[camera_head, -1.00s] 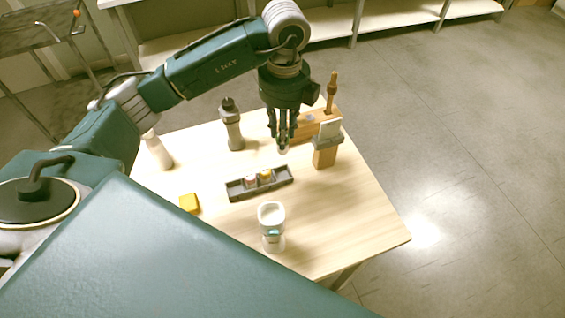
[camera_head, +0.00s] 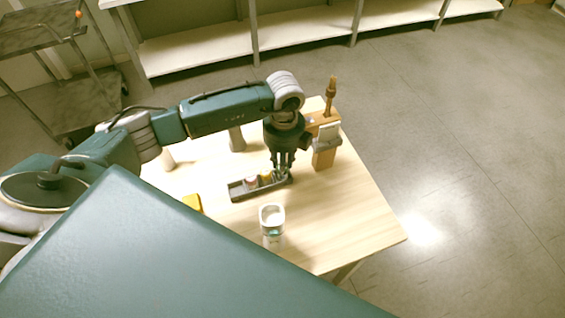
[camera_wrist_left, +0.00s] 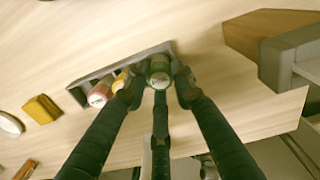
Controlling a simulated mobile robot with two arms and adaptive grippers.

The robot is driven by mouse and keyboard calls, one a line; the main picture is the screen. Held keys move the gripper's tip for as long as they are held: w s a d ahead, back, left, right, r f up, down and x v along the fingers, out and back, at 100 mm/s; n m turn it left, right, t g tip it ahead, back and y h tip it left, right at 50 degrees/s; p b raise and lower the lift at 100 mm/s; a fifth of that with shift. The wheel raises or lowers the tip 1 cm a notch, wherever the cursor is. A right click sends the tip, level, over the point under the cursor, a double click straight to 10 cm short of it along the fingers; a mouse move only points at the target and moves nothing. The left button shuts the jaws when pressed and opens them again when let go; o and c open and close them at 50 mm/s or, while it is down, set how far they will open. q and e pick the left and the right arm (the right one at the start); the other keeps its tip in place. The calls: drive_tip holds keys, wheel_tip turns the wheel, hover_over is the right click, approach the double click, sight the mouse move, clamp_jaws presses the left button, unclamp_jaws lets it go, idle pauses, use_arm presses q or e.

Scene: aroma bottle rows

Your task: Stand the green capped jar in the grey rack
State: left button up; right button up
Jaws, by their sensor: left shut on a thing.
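My left gripper (camera_head: 283,172) is shut on the green capped jar, at the right end of the grey rack (camera_head: 237,191). In the left wrist view the jar's green cap (camera_wrist_left: 159,66) shows between the fingers of the left gripper (camera_wrist_left: 158,82), in line with the rack (camera_wrist_left: 130,60). A red-pink jar (camera_wrist_left: 99,95) and an orange-yellow capped jar (camera_wrist_left: 119,82) stand in the rack's other places. The fingers hide the jar in the head view, and I cannot tell whether its base touches the rack floor. My right gripper is not in view.
A white cup (camera_head: 272,222) stands in front of the rack. A yellow block (camera_head: 193,203) lies at left. A wooden holder (camera_head: 324,157) stands close right of the gripper. A grey bottle (camera_head: 237,140) is behind, partly hidden by my arm. The table's right front is clear.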

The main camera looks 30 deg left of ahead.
use_arm(q)
drive_tip(key=shift+f, duration=0.2)
drive_tip(key=o, duration=0.9)
drive_tip(key=shift+o, duration=0.2)
drive_tip(key=shift+r, duration=0.1)
drive_tip(key=shift+r, duration=0.25)
wheel_tip(320, 180, up, 12)
drive_tip(key=b, duration=0.3)
drive_tip(key=shift+b, duration=0.3)
drive_tip(key=shift+d+f, duration=0.1)
drive_tip(key=shift+f, duration=0.05)
